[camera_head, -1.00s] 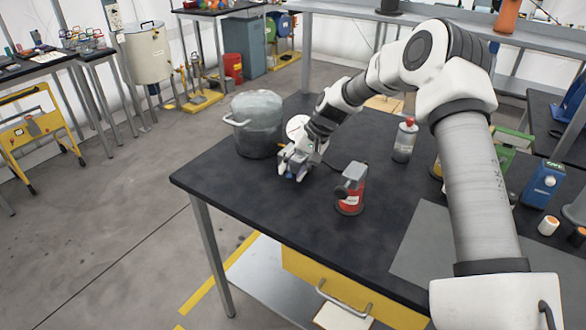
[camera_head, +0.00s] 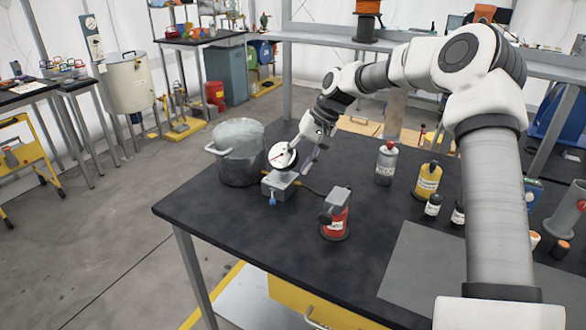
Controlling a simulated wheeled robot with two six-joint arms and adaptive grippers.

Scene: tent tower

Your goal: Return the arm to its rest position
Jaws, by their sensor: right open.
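My right arm comes in from the right edge and reaches over the dark table (camera_head: 225,235). My right gripper (camera_head: 300,163) is open and hovers just above and behind a small grey box with a blue knob (camera_head: 277,188). The fingers are small in the view and partly overlap a round white dial (camera_head: 277,160) behind the box. I see nothing held between them. I cannot tell whether a finger touches the dial. My left gripper is not in view.
A grey pot (camera_head: 240,165) stands left of the box. A grey bottle (camera_head: 386,165) and a yellow container (camera_head: 427,180) stand to the right. The table's front left part is clear.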

